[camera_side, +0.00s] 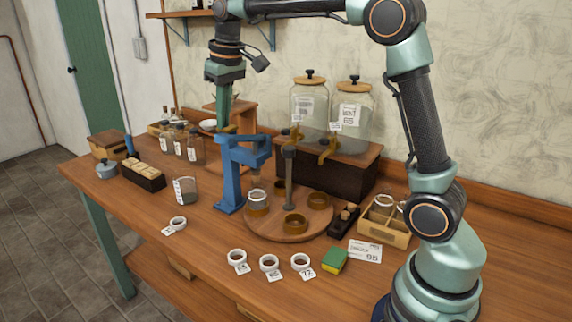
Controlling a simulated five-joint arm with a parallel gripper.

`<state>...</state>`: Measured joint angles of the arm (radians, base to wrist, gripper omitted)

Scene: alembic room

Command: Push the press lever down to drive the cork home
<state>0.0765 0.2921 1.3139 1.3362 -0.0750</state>
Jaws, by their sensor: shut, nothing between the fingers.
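The blue press (232,178) stands upright on the table, left of the round wooden turntable (277,233). Its head reaches right, over a small glass vessel (258,203) with an amber band, on the turntable's left side. My gripper (222,122) is shut and empty, pointing down at the top of the press. Its fingertips are close to a small brownish piece (228,129) there, perhaps the lever's end; I cannot tell whether they touch. The cork is too small or hidden to make out.
A dark grey post (289,178) and amber rings (295,223) stand on the turntable. Two large glass jars (350,115) with taps stand behind on a dark box. Bottles (195,148) stand to the left. White rings (269,263) lie at the front.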

